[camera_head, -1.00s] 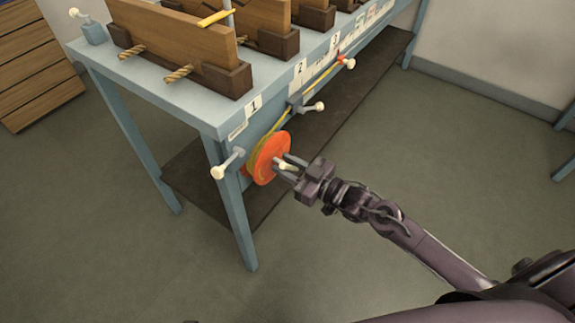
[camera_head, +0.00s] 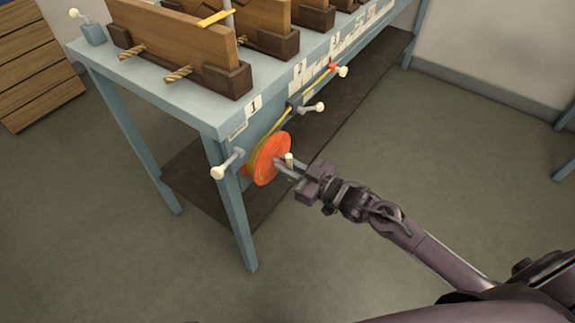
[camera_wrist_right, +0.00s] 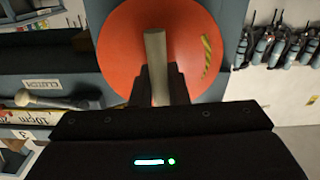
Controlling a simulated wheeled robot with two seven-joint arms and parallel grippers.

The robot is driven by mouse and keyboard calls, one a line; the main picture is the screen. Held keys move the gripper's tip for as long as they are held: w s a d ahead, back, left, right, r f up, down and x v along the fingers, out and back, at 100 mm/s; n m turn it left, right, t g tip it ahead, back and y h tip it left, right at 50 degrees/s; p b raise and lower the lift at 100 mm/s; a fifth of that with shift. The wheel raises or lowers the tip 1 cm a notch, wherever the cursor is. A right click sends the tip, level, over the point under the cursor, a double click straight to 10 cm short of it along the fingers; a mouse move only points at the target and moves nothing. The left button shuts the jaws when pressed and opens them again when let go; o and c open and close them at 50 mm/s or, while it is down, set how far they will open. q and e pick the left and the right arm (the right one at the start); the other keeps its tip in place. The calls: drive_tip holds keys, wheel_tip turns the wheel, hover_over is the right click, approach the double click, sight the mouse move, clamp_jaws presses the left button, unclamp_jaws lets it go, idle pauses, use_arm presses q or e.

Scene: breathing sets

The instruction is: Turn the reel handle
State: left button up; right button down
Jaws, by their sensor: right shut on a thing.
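The orange reel (camera_head: 271,158) is mounted on the front side of the blue-grey bench, near its left corner, with yellow line on it. A pale handle (camera_head: 289,160) sticks out from the reel's face. My right gripper (camera_head: 284,167) is at the reel and shut on the handle. In the right wrist view the handle (camera_wrist_right: 156,62) stands between the two dark fingers (camera_wrist_right: 158,88), in front of the orange disc (camera_wrist_right: 125,45). A yellow-black striped mark (camera_wrist_right: 206,56) shows on the disc. My left gripper is not in view.
The bench (camera_head: 190,105) carries wooden boards (camera_head: 175,45) in dark holders. White-knobbed levers (camera_head: 220,171) stick out beside the reel, and another (camera_head: 316,107) farther along. A red marker (camera_head: 333,67) sits on the yellow line. A dark lower shelf (camera_head: 190,180) lies beneath. The floor in front is clear.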

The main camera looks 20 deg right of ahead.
drive_tip(key=shift+s+a+f, duration=0.1)
drive_tip(key=shift+f, duration=0.1)
idle(0.3)
drive_tip(key=c, duration=1.7)
unclamp_jaws()
drive_tip(key=o, duration=0.6)
drive_tip(key=shift+r, duration=0.15)
drive_tip(key=shift+s+d, duration=0.25)
drive_tip(key=shift+d, duration=0.05)
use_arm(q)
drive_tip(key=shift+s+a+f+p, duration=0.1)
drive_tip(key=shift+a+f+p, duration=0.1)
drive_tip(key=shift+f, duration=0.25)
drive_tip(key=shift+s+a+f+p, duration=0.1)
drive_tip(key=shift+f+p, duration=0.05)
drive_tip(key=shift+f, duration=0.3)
use_arm(e)
drive_tip(key=shift+v, duration=3.55)
